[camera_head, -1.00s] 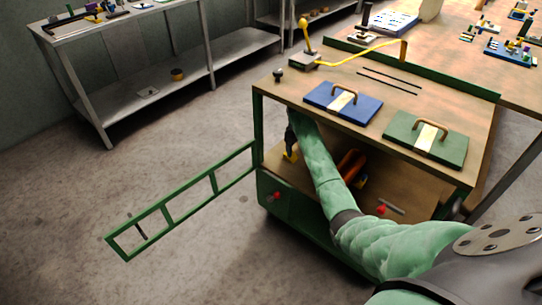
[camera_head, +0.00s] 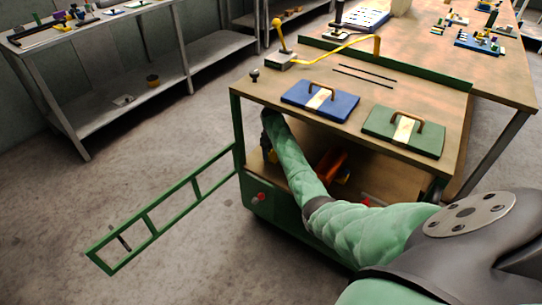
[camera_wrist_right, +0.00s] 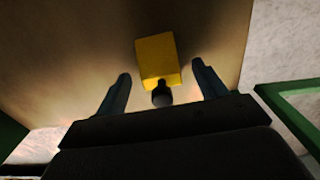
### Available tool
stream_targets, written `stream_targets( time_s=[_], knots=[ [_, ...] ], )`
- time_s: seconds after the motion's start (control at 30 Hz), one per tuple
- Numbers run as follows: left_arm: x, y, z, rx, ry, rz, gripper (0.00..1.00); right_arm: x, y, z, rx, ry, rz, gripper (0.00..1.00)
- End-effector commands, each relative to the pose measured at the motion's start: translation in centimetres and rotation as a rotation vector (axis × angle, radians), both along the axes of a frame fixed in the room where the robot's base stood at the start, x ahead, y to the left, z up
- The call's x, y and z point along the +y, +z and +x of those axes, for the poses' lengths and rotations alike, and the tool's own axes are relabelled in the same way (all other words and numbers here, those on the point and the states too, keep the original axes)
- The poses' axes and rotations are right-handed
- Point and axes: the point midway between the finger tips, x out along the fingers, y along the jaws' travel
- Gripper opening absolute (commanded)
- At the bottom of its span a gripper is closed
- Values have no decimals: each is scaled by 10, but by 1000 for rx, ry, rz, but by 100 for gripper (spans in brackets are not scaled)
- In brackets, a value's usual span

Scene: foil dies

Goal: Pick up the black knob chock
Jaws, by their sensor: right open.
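The chock is a yellow block (camera_wrist_right: 158,60) with a black knob (camera_wrist_right: 161,94) on its near side, seen in the right wrist view on a brown wooden shelf. My right gripper (camera_wrist_right: 161,72) is open, with one finger on each side of the chock and knob and visible gaps between. In the head view my right arm reaches under the cart's top, and the gripper is mostly hidden there. My left gripper is not in view.
The cart's wooden top (camera_head: 440,95) lies above the shelf. It carries a blue lidded plate (camera_head: 305,98), a green one (camera_head: 385,127) and a small black knob (camera_head: 254,75). An orange object (camera_head: 330,164) lies on the shelf. A green frame gate (camera_head: 165,205) swings out left.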

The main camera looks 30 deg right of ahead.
Motion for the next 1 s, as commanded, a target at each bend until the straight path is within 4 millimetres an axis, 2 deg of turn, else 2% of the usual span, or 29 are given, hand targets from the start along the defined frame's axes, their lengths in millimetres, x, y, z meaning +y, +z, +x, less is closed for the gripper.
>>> stream_targets(
  time_s=[0.1,0.3,0.5,0.57,0.87,1.0],
  knots=[
    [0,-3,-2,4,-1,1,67,0,-8,0,0,-1,0,71],
    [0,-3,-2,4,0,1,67,0,-8,0,-1,-1,0,69],
    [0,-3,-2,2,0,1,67,0,-8,0,-1,-1,0,30],
    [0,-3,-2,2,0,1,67,0,-8,0,-1,-1,0,21],
    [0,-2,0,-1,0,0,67,0,-5,1,-2,-1,0,21],
    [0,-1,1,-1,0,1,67,0,7,1,-3,0,-1,21]
  ],
)
